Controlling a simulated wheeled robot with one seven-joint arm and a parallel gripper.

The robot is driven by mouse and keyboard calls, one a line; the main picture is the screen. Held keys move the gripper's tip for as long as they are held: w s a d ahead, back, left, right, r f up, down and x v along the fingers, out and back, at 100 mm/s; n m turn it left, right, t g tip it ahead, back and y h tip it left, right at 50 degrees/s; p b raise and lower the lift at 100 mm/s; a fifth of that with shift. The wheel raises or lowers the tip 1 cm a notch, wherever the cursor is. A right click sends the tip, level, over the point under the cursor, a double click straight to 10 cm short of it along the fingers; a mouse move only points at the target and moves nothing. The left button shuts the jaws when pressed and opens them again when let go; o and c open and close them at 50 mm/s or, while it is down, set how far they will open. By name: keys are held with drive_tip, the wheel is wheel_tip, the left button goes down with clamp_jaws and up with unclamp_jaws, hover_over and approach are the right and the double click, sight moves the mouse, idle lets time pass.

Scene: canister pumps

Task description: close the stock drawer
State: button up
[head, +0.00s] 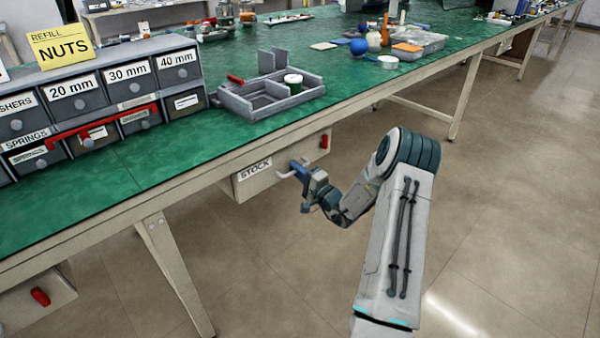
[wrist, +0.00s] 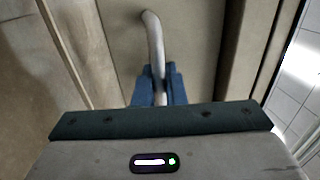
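The stock drawer (head: 244,186) is a beige drawer under the green bench's front edge, with a white STOCK label (head: 255,170). My gripper (head: 293,170) is in front of the right part of the drawer's face. In the wrist view, the drawer's pale, curved bar handle (wrist: 152,35) runs down between the two blue fingers of my gripper (wrist: 160,88). The fingers sit close on both sides of the bar and look shut on it. The handle's lower end is hidden behind the fingers and gripper body. How far the drawer stands out is hard to tell.
The green bench top (head: 130,180) overhangs the drawer. A bench leg (head: 175,272) stands to the left, near another drawer with a red handle (head: 40,296). A grey divided tray (head: 245,103) stands on the bench. The floor on the right is clear.

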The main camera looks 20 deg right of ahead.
drive_tip(key=o, duration=0.3)
drive_tip(key=shift+w+a, duration=0.1)
drive_tip(key=shift+w, duration=0.1)
drive_tip(key=p+v, duration=0.2)
drive_tip(key=v, duration=1.2)
